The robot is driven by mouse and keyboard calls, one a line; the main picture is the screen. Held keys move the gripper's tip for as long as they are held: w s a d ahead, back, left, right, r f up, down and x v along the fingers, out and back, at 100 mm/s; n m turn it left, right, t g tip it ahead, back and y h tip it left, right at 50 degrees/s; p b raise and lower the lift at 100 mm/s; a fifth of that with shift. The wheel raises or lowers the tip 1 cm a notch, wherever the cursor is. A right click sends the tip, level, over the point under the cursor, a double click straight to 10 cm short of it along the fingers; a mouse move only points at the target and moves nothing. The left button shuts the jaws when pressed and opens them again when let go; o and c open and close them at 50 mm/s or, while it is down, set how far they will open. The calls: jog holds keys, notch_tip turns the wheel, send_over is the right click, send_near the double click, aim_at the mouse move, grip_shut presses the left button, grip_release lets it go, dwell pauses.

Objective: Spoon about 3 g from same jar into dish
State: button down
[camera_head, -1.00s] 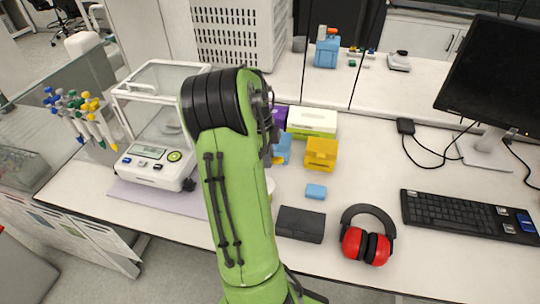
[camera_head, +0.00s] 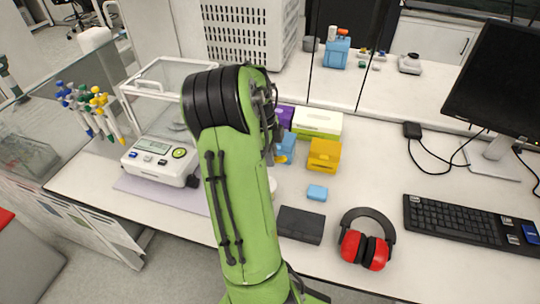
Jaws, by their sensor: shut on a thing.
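My green arm stands across the middle and hides much of the bench. Only the dark edge of my gripper (camera_head: 274,128) shows to the right of the elbow. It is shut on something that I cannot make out. The balance (camera_head: 158,158), with a clear draft shield and a lit display, stands left of my arm. A small pan or dish shows dimly inside it. A pale round thing (camera_head: 272,184) peeks out from behind the arm; I cannot tell whether it is the jar. No spoon is discernible.
Right of my arm are blue (camera_head: 287,148), yellow (camera_head: 324,155) and green-white (camera_head: 317,122) boxes, a small blue block (camera_head: 317,193), a dark flat case (camera_head: 300,225) and red earmuffs (camera_head: 366,240). Pipettes (camera_head: 92,108) hang left of the balance. A keyboard (camera_head: 462,222) lies far right.

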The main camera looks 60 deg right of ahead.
aim_at(279, 157)
jog(key=shift+r+p, duration=0.45)
jog(key=shift+r, duration=0.35)
jog(key=shift+s+r, duration=0.1)
jog(key=shift+r, duration=0.1)
jog(key=shift+s+f+t+b, duration=0.25)
jog(key=shift+s+t+b, duration=0.05)
jog(key=shift+t+b, duration=0.2)
jog(key=shift+s+d+r+t, duration=0.1)
jog(key=shift+s+d+t, duration=0.05)
jog(key=shift+s+t, duration=0.55)
jog(key=shift+s+t+y, duration=0.3)
jog(key=shift+t, duration=0.3)
